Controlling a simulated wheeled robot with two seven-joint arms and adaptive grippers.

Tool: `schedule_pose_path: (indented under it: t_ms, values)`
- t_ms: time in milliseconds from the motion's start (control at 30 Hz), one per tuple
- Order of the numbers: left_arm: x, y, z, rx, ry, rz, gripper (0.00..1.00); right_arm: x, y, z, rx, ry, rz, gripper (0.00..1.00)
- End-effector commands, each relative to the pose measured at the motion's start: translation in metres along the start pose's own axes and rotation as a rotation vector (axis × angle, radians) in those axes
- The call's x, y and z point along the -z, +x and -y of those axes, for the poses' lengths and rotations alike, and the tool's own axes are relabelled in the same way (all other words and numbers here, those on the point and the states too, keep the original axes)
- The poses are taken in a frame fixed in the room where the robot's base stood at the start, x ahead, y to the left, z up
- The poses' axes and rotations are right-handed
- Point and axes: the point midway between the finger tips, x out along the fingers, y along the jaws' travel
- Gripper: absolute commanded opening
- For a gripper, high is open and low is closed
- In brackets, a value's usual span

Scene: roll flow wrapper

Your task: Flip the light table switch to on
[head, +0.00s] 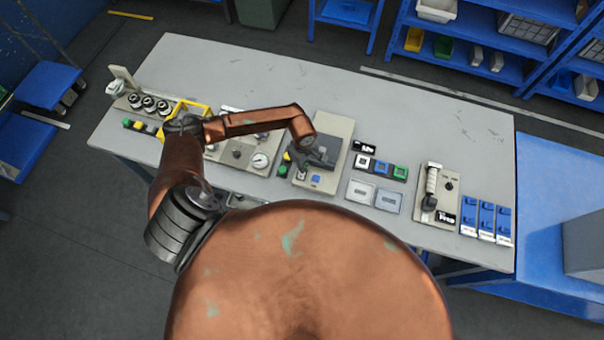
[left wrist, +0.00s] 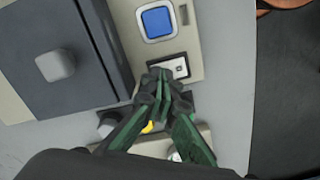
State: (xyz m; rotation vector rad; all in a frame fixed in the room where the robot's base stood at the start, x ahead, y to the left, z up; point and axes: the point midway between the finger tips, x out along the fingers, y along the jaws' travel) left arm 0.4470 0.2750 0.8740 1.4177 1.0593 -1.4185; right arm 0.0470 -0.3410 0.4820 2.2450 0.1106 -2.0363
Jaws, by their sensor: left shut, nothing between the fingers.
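My left gripper (head: 301,169) is shut and empty, reaching down over the beige unit (head: 338,128) with a dark grey box on it. In the left wrist view the closed fingertips (left wrist: 162,76) are right beside a small white switch (left wrist: 180,68) in a dark frame and overlap its edge. I cannot tell whether they touch it, nor which way it is set. A blue square button (left wrist: 157,22) is on the same panel, also seen in the head view (head: 315,179). No label naming the light table is readable. My right gripper is not in view.
The grey table's (head: 420,120) back is clear.

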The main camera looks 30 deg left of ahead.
Motion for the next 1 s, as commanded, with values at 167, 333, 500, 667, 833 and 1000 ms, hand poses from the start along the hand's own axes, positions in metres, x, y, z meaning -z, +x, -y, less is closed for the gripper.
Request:
schedule_pose_path:
  t_ms: [167, 333, 500, 667, 833, 1000]
  values:
    - [0.000, 0.003, 0.000, 0.000, 0.000, 0.000, 0.00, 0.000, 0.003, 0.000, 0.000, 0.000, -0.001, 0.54]
    - [0.000, 0.006, 0.000, 0.000, 0.000, 0.000, 0.00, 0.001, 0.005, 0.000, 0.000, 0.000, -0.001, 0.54]
    - [0.000, 0.008, 0.000, 0.000, 0.000, 0.000, 0.00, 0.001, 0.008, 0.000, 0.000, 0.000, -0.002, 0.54]
    - [0.000, 0.007, 0.000, 0.000, 0.000, 0.000, 0.00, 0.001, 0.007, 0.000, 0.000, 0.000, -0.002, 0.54]
    - [0.000, -0.001, 0.000, -0.001, 0.000, -0.001, 0.00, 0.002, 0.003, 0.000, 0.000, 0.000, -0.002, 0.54]
    - [0.001, -0.015, -0.001, -0.002, -0.001, -0.001, 0.00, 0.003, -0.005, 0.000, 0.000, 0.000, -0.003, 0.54]
